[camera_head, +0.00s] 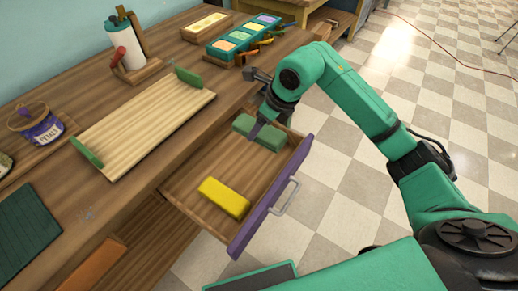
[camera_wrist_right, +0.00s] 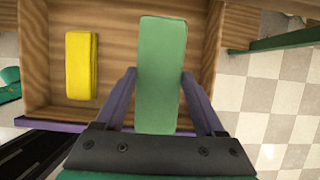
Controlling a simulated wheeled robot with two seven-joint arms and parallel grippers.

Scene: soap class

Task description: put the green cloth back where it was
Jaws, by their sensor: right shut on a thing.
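The green cloth (camera_head: 268,137) is a folded block at the far end of the open drawer (camera_head: 185,187). My right gripper (camera_head: 257,127) reaches down into the drawer and is shut on it. In the right wrist view, the green cloth (camera_wrist_right: 161,60) lies between the two fingers of my right gripper (camera_wrist_right: 160,82). I cannot tell whether it rests on the drawer floor or hangs just above it. A yellow folded cloth (camera_head: 224,197) lies at the near end of the drawer; it also shows in the right wrist view (camera_wrist_right: 81,65). My left gripper is out of view.
The drawer has a purple front (camera_head: 262,212) with a metal handle. On the workbench stand a wooden board with green ends (camera_head: 148,118), a paper roll holder (camera_head: 125,47), a petals tub (camera_head: 38,127) and a teal tray of colored blocks (camera_head: 244,36). Checkered floor lies beyond.

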